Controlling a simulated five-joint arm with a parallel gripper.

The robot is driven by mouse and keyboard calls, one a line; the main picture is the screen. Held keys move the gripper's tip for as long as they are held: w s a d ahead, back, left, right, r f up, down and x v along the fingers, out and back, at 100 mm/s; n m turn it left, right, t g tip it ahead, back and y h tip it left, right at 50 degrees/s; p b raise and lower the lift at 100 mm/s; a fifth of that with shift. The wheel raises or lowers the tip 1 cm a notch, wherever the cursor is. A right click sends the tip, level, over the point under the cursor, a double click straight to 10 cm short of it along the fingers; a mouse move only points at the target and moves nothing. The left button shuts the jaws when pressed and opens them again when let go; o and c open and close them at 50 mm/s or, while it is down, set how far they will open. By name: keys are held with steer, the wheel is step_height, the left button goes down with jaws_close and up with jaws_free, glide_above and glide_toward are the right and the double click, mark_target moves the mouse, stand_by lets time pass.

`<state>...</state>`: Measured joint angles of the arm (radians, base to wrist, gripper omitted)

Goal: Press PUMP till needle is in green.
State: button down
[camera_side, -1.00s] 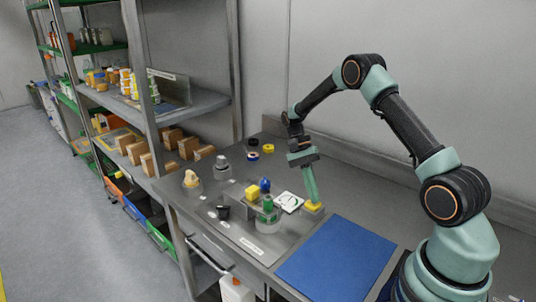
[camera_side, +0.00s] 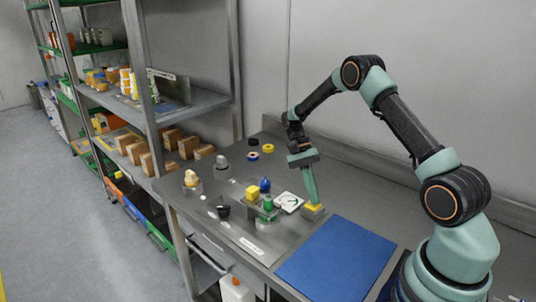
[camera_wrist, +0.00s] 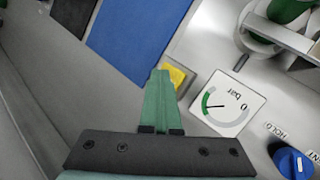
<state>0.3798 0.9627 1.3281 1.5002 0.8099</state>
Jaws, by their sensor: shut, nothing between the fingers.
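My gripper (camera_wrist: 160,78) is shut and empty, pointing down. Its fingertips meet the yellow PUMP button (camera_wrist: 178,74), which sits on a grey block; in the side view the tips (camera_side: 313,203) appear to touch the button's top (camera_side: 316,207). My fingers hide part of the button in the wrist view. The white pressure gauge (camera_wrist: 230,112) lies beside the button, marked "bar" and "0", with a green arc. Its dark needle points toward the green arc, away from the 0. The gauge also shows in the side view (camera_side: 289,203), where its needle is too small to read.
A blue knob (camera_wrist: 290,162) by a HOLD label is near the gauge. Green and yellow parts (camera_side: 252,194) stand left of the gauge. A blue mat (camera_side: 337,258) lies flat in front of the button. Shelves with boxes (camera_side: 158,148) stand at the left.

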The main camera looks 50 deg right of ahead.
steer(key=shift+r, duration=1.1)
steer(key=shift+r, duration=2.55)
steer(key=s+a+r+n+t+h, duration=0.1)
steer(key=s+a+r+n+t, duration=0.2)
steer(key=a+r+n+t, duration=0.3)
steer(key=s+a+r+n+t+h, duration=0.1)
steer(key=s+a+r+n+t, duration=0.2)
steer(key=a+r+n+t, duration=0.3)
steer(key=shift+s+a+r+n+h, duration=0.3)
steer(key=shift+a+r+n+h, duration=0.1)
steer(key=shift+a+r+n, duration=0.5)
steer(key=shift+a, duration=0.1)
stand_by(1.4)
